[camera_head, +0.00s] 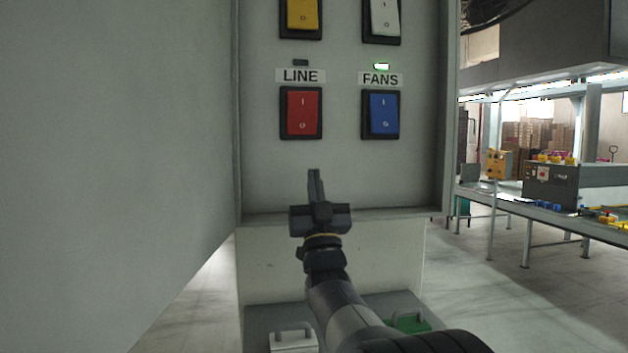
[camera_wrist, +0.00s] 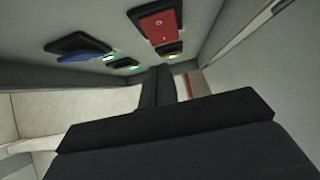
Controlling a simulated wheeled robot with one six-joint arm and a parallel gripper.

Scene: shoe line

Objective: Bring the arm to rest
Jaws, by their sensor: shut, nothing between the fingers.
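My gripper (camera_head: 315,178) is shut and empty, its fingers pointing up in front of the lower edge of a grey control panel (camera_head: 338,185). It stands below the red LINE switch (camera_head: 302,113) and the blue FANS switch (camera_head: 380,114), apart from both in the picture. In the wrist view my closed fingers (camera_wrist: 158,75) show in the middle, with the red switch (camera_wrist: 160,25) above them and the blue switch (camera_wrist: 80,52) at upper left.
A yellow switch (camera_head: 301,14) and a white switch (camera_head: 382,16) sit higher on the panel. The lamp over FANS is green; the one over LINE looks dark. A large grey panel (camera_head: 115,150) fills the left. A work table (camera_head: 520,203) stands at right, past open floor.

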